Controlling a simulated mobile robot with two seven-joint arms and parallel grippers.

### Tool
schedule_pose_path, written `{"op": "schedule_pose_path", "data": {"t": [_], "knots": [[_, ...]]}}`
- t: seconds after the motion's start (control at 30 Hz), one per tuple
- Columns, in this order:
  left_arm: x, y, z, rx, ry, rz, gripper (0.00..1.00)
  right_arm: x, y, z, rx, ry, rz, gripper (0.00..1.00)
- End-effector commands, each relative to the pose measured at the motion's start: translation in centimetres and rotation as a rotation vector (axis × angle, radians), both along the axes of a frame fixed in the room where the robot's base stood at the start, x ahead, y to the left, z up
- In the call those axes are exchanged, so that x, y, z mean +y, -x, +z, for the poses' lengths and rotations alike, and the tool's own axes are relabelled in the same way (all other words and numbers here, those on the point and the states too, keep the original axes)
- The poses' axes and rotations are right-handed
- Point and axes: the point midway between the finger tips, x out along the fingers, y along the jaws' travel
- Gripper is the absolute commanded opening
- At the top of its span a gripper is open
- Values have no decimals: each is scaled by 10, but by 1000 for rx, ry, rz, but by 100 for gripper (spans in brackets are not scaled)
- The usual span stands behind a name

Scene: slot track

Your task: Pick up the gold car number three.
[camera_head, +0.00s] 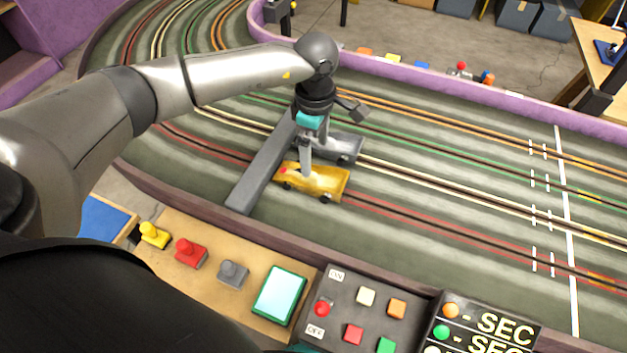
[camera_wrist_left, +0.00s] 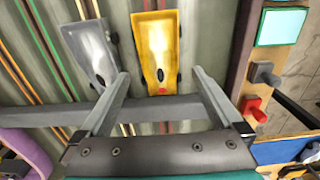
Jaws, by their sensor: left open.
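The gold car (camera_head: 318,182) sits on the red-lined lane of the slot track (camera_head: 420,250), its end close to a grey bar (camera_head: 262,170) lying across the lanes. In the left wrist view the gold car (camera_wrist_left: 157,50) lies ahead of my jaws. My left gripper (camera_head: 312,158) is open above the cars, its fingers pointing down; one finger overlaps the gold car in the head view. In the wrist view its fingers (camera_wrist_left: 160,90) stand wide apart, with nothing between the tips that I can see held. No number is readable on the car. My right gripper is not in view.
A silver car (camera_head: 340,147) stands in the neighbouring lane, close beside the gold one; it also shows in the wrist view (camera_wrist_left: 90,50). A purple wall (camera_head: 480,93) edges the track. A control panel (camera_head: 345,310) sits at the front. The track to the right is clear.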

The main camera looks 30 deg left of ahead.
Motion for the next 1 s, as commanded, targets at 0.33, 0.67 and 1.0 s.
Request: {"op": "schedule_pose_path", "data": {"t": [0.33, 0.67, 1.0], "knots": [[0, 0, -37, 2, 0, 0, 100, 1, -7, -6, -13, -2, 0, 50], [2, -1, -81, 1, 2, -1, 100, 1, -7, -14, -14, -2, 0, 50], [2, -1, -84, 0, 1, -1, 94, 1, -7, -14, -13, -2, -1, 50]]}}
